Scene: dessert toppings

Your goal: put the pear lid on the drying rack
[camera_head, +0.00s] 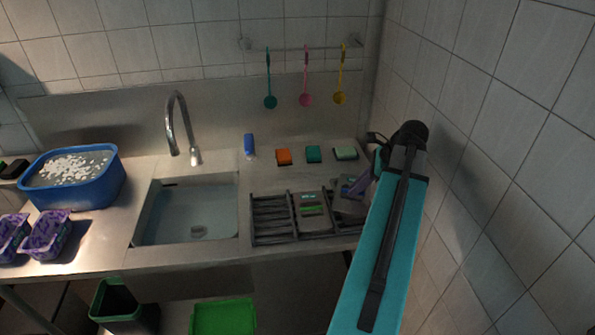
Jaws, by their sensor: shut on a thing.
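The dark drying rack (270,238) lies on the steel counter just right of the sink. A greyish lid with green marks (312,210) lies on its middle part; I cannot tell whether it is the pear lid. My gripper (355,188) is at the rack's right end, partly hidden behind my teal arm. It is shut on a flat greyish lid (347,208), which is low over or touching the rack's right part; I cannot tell which. The picture on this lid is too small and shaded to read.
The sink (190,215) with its tap (177,125) is left of the rack. A blue tub (75,190) and purple containers (45,235) stand at far left. Several sponges (314,154) and a blue bottle (249,146) line the back. The tiled wall (480,150) is close on the right.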

